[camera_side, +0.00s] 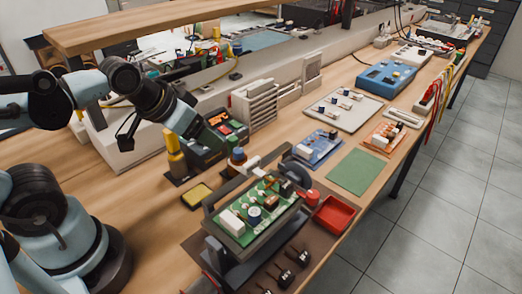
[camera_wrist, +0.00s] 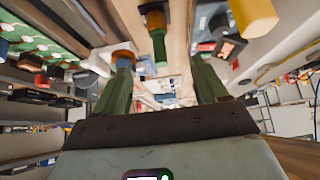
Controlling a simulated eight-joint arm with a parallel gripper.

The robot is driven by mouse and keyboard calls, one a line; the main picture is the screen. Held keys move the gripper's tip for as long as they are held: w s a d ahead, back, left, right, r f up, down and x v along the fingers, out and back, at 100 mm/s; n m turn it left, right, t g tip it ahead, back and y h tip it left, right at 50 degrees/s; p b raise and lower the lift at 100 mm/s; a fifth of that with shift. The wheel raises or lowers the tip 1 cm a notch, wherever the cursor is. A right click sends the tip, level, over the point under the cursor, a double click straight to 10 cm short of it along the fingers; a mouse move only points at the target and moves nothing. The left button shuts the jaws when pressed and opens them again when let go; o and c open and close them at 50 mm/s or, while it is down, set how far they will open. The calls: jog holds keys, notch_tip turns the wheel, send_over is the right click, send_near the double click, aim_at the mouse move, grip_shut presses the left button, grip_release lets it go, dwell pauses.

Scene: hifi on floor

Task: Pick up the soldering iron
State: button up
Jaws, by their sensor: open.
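A yellow upright handle (camera_side: 174,150) on a dark base stands left of the dark soldering station (camera_side: 232,128); I take it for the soldering iron, though I cannot be sure. In the wrist view a yellow shape (camera_wrist: 252,18) at the upper right looks like the same thing, cut off by the frame. My gripper (camera_wrist: 163,78) is open, with its two dark green fingers apart and nothing seen held between them. In the side view my wrist comes in from the upper left, and the fingers are hard to make out against the station.
A green circuit board (camera_side: 262,208) sits in a holder at the front. A red tray (camera_side: 335,214), a yellow sponge tray (camera_side: 196,196) and a small bottle (camera_side: 238,158) are close by. A shelf (camera_side: 160,25) overhangs the back. A green mat (camera_side: 354,172) lies clear at the right.

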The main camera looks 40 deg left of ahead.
jog(key=shift+c, duration=1.4)
notch_tip(320, 180, up, 6)
jog(key=g, duration=0.7)
send_over(172, 140)
jog(key=a, duration=0.2)
jog(key=shift+w, duration=0.25)
notch_tip(172, 140, down, 7)
jog(key=shift+r, duration=0.15)
jog(key=shift+w+d+f, duration=0.1)
jog(key=shift+d+f, duration=0.1)
jog(key=shift+f, duration=0.75)
jog(key=shift+d+f, duration=0.15)
jog(key=shift+f, duration=1.5)
